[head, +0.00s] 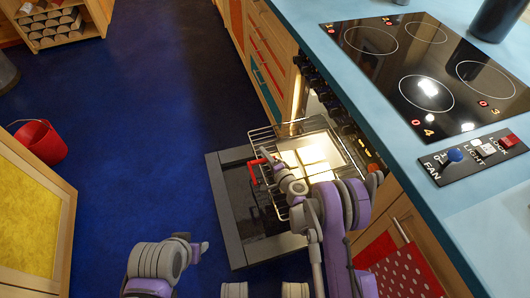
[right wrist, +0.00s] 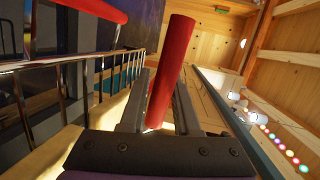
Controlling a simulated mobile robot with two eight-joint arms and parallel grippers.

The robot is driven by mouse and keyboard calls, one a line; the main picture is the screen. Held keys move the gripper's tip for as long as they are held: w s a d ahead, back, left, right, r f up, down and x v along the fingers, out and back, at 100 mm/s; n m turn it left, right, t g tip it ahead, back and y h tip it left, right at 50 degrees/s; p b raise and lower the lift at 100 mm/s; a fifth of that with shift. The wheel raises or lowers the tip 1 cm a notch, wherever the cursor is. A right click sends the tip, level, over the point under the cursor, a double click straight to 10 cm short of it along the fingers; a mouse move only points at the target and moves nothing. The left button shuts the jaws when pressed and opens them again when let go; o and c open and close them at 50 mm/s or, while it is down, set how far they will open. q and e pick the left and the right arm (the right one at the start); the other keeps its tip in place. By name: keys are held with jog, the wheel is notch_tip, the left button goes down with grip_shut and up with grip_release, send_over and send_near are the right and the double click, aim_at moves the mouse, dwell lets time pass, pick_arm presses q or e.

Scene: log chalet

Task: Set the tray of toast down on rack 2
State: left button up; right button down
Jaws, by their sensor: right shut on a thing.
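The pale tray of toast (head: 316,153) shows inside a wire rack (head: 262,135) that sticks out of the oven over its lowered door. My right gripper (head: 266,158) is at the outer end of the rack, beside red bars (head: 251,172). In the right wrist view my right gripper (right wrist: 156,115) is shut on a red handle (right wrist: 172,65). I cannot tell whether this handle belongs to the tray or a rack. Another red bar (right wrist: 95,9) fronts the wires at upper left. My left gripper (head: 202,249) is low over the floor, its jaws unclear. Rack numbers are not readable.
The lowered oven door (head: 226,205) lies below the rack. A blue counter (head: 380,110) with a black cooktop (head: 425,75) and a fan and light panel (head: 470,155) is at right. A red bucket (head: 42,142) and yellow cabinet (head: 30,215) stand at left. The blue floor between is clear.

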jog(key=shift+f, duration=0.65)
jog(key=c, duration=0.6)
grip_release()
jog(key=shift+o, duration=0.2)
